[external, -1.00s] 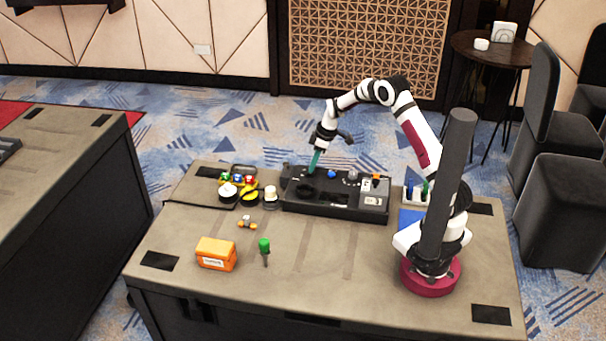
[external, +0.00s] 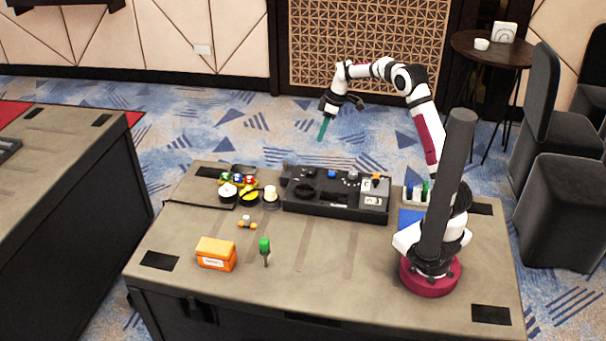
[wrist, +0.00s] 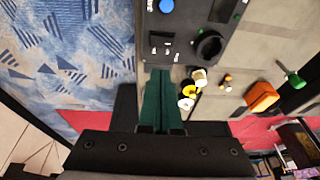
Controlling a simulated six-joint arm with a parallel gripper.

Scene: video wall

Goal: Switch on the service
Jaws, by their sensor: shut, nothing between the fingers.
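A black control panel (external: 325,208) lies at the back of the table. It carries a blue knob (external: 332,174), a dark round dial (external: 305,191), a grey box with an orange part (external: 375,178) and small switches. In the wrist view the panel (wrist: 186,62) shows small light switches (wrist: 160,46), the blue knob (wrist: 166,6) and the dark dial (wrist: 210,46). Which control is the service switch, and its state, I cannot tell. My gripper (external: 323,138), with teal fingers, is shut and empty. It hangs above and behind the panel, clear of it. Its fingers also show in the wrist view (wrist: 160,75).
Left of the panel stand small pots (external: 228,192) and several coloured knobs (external: 238,179). A white rack (external: 415,195) stands right of the panel.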

